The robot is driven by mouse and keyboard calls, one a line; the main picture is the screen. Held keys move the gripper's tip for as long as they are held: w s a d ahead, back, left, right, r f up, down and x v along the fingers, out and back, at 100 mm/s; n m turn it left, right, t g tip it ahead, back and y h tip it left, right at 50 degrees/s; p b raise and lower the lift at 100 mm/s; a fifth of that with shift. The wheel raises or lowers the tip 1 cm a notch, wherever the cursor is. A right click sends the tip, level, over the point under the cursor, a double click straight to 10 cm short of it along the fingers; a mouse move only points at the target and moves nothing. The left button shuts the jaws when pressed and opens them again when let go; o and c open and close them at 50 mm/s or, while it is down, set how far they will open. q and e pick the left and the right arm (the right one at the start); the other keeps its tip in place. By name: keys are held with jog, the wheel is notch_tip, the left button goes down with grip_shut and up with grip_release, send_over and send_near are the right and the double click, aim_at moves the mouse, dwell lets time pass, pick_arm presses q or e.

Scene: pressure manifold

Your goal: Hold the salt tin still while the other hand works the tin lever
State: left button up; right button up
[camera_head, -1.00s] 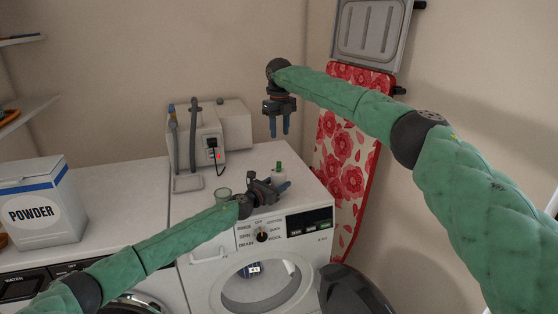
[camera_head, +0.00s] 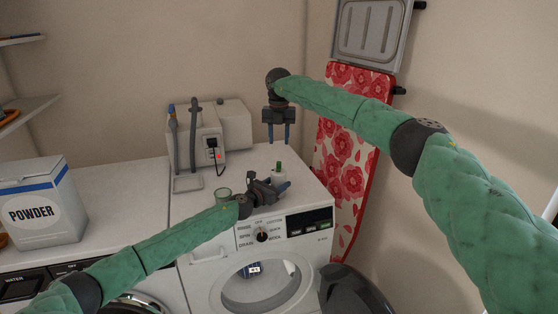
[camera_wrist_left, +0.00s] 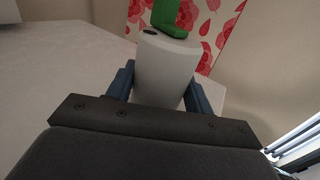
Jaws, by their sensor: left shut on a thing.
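In the left wrist view the tin (camera_wrist_left: 165,75) stands between my blue fingers, with the green lever (camera_wrist_left: 176,16) cut off by the top edge. My left gripper (camera_head: 282,186) is shut on the tin's body, low and from the front. My right gripper (camera_head: 279,136) hangs above and behind the tin, fingers down, open and empty, apart from the lever.
A powder box (camera_head: 38,206) stands far left. A red floral ironing board (camera_head: 345,150) leans on the right wall.

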aim_at(279, 162)
notch_tip(279, 162, down, 9)
jog(key=shift+f, duration=0.1)
dwell(0.3)
grip_shut()
